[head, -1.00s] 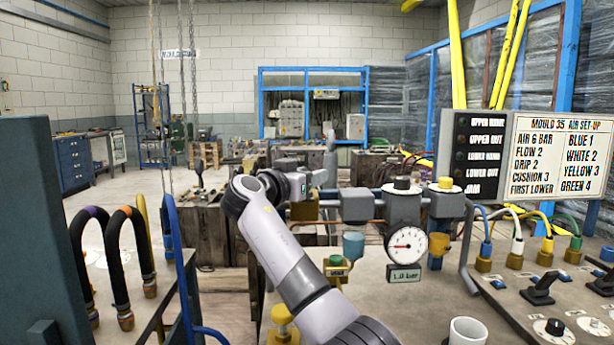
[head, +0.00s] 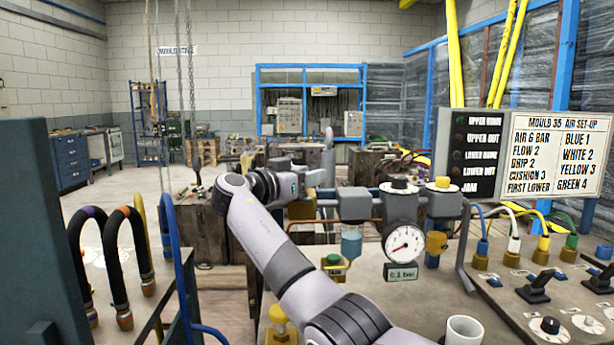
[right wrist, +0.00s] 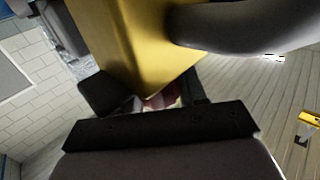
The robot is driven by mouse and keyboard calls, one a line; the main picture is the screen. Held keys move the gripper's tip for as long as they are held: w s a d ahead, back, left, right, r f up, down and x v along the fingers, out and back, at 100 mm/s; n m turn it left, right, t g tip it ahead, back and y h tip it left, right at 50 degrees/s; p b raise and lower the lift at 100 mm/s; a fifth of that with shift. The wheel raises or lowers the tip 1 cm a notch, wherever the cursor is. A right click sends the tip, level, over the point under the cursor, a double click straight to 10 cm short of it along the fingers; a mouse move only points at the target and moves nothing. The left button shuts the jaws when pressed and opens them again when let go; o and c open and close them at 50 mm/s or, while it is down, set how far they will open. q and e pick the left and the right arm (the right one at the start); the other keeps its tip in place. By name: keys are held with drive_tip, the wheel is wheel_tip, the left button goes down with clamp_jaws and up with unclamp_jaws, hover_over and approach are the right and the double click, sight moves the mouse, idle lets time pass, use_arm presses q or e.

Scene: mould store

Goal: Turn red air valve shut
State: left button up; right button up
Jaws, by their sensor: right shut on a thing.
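My right gripper (head: 308,179) is at the left end of the air line, with my arm reaching up from the bottom of the head view. In the right wrist view its dark fingers (right wrist: 150,100) are shut on a small red part, the red air valve's handle (right wrist: 162,101), mostly hidden by the fingers. A yellow body (right wrist: 130,45) is right beside it; it also shows below the gripper in the head view (head: 301,210). The pressure gauge (head: 404,244) has its needle at the lower left, and its small display seems to read near zero. My left gripper is not in view.
A blue-bowled filter (head: 351,243) hangs from the line right of the gripper. Black hoses (head: 108,255) stand at left.

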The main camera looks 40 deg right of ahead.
drive_tip(key=o, duration=1)
drive_tip(key=shift+c, duration=0.2)
drive_tip(key=v, duration=0.7)
drive_tip(key=shift+b, duration=0.45)
drive_tip(key=shift+a, duration=0.1)
